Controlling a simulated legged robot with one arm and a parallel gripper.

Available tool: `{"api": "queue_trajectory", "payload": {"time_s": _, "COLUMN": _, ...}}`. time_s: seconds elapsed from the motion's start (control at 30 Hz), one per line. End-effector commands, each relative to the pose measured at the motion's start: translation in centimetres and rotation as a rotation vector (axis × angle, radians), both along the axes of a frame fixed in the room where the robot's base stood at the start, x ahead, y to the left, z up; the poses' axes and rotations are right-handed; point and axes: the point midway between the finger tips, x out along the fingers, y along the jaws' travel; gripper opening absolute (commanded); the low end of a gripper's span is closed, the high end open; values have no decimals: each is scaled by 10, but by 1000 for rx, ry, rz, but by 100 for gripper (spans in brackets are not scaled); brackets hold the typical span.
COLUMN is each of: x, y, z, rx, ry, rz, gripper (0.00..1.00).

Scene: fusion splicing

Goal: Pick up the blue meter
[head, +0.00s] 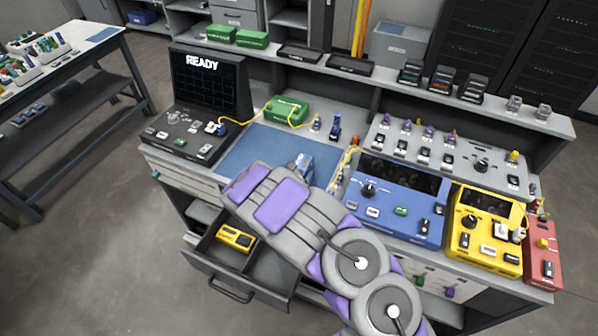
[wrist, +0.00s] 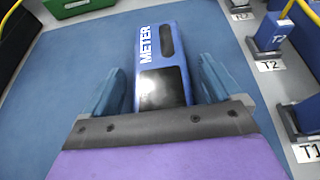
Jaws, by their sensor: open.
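The blue meter (wrist: 172,42), a blue block lettered METER with a dark window and a glossy dark panel, lies on the blue mat (wrist: 75,62) in the wrist view. My gripper (wrist: 162,75) is open, with one blue finger on each side of the meter's near end. A narrow gap shows between each finger and the meter, and the near end is hidden behind the gripper body. In the head view my gripper (head: 303,164) is over the blue mat, and my arm hides most of what is around it.
A READY monitor unit (head: 208,85) stands left of the mat, and a green box (head: 287,110) with a yellow cable behind it. Labelled T2 and T1 holders (wrist: 268,45) stand to the right. A blue instrument (head: 395,205) and an open drawer (head: 225,280) are nearer the front.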

Motion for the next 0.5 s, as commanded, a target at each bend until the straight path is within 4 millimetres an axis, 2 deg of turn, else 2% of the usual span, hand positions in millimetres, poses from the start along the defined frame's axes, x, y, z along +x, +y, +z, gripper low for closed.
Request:
{"api": "queue_trajectory", "payload": {"time_s": 0.07, "x": 0, "y": 0, "z": 0, "rx": 0, "ry": 0, "rz": 0, "gripper": 90}}
{"api": "queue_trajectory", "payload": {"time_s": 0.5, "x": 0, "y": 0, "z": 0, "rx": 1, "ry": 1, "rz": 0, "gripper": 47}}
